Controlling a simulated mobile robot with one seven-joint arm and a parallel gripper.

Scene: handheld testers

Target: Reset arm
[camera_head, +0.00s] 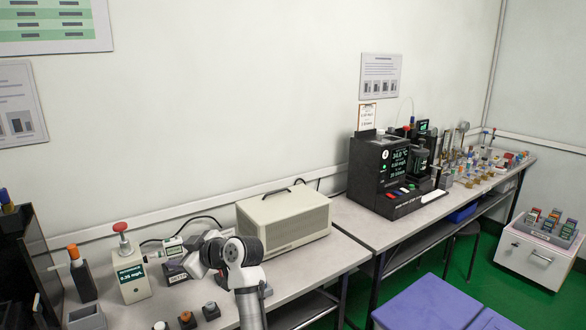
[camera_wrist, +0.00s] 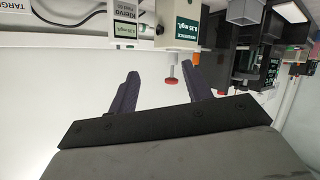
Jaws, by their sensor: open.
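My arm (camera_head: 246,262) is folded over the front of the near bench, beside the beige box. My gripper (camera_wrist: 160,68) is open in the wrist view, with its two dark fingers apart and nothing between them. The wrist view is upside down. A reference unit (camera_head: 132,284) with a green display and a red knob stands on the bench left of my arm; it also shows beyond the fingers in the wrist view (camera_wrist: 184,30). A white handheld tester (camera_head: 172,246) rests in a dark stand (camera_head: 176,272). The gripper's fingers cannot be made out in the head view.
A beige box (camera_head: 285,222) stands right of my arm. An orange-topped bottle (camera_head: 81,275) and several small knobs sit on the bench (camera_head: 345,250). A black analyser (camera_head: 378,172) stands on the far bench. Blue-topped boxes (camera_head: 428,302) and a white cabinet (camera_head: 540,252) occupy the floor.

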